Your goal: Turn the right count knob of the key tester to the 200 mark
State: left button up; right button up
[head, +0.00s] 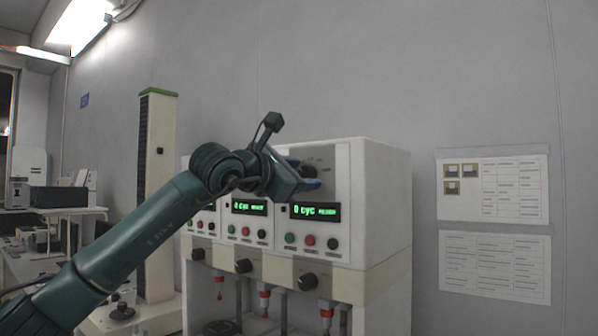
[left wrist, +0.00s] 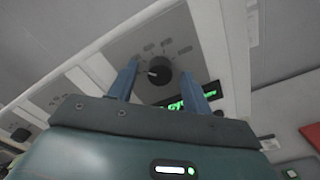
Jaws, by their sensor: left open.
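The key tester (head: 375,200) is a white cabinet with several front panels, green displays and rows of buttons. Its right count knob is a round black knob with a white pointer line, in the left wrist view (left wrist: 158,72), on a grey panel with small marks around it. In the head view the knob (head: 312,170) is mostly hidden behind my gripper. My left gripper (head: 308,184) is at this upper right panel. In the left wrist view its two blue fingers (left wrist: 163,80) are open, one on each side of the knob, with gaps. The mark labels are too small to read.
The right display (head: 315,211) reads 0 CYC, with buttons below it. Black lower knobs (head: 308,281) and red-tipped plungers (head: 326,312) sit beneath. A tall beige column (head: 158,190) stands left. Paper sheets (head: 492,190) hang on the right wall.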

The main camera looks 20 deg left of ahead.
pick_arm(q)
jog(key=c, duration=1)
jog(key=shift+o, duration=0.2)
pick_arm(e)
jog(key=shift+w, duration=0.1)
